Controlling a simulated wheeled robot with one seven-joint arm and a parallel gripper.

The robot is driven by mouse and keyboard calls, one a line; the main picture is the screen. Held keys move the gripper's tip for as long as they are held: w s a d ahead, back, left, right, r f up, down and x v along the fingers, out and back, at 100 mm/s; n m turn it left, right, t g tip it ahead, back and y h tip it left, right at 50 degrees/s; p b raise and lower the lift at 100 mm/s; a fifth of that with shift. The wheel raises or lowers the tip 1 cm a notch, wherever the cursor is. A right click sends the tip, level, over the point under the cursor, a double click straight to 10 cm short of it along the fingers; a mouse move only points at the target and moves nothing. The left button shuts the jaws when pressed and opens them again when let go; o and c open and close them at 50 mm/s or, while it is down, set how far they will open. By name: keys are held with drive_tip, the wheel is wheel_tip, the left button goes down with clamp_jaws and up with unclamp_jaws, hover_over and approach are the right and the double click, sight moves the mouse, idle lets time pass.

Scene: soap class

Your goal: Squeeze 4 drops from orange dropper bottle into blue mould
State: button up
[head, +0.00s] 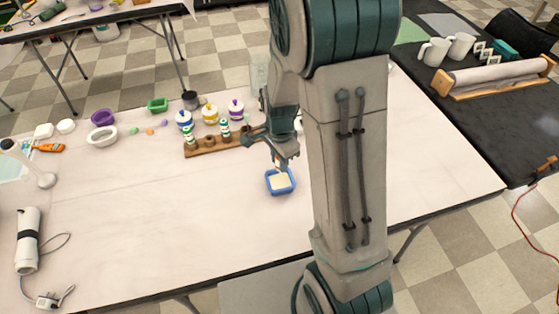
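The blue mould (292,187) sits on the white table in the middle, with a pale cream fill inside. My gripper (282,152) is just above the mould's back edge, pointing down. My arm hides most of the bottle and the fingers. I cannot see any drop falling.
A wooden rack (203,151) with striped bottles stands left of my gripper, with several lidded jars (210,115) behind it. Bowls (102,136) are at the far left, a white hand tool (28,240) at the front left.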

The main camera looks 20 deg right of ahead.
drive_tip(key=shift+f+b, duration=0.3)
drive_tip(key=shift+f, duration=0.3)
drive_tip(key=shift+c, duration=0.4)
idle(0.8)
drive_tip(key=shift+o, duration=0.4)
drive_tip(key=shift+r, duration=0.15)
idle(2.2)
drive_tip(key=shift+r+p, duration=1.4)
drive_tip(key=shift+r, duration=0.1)
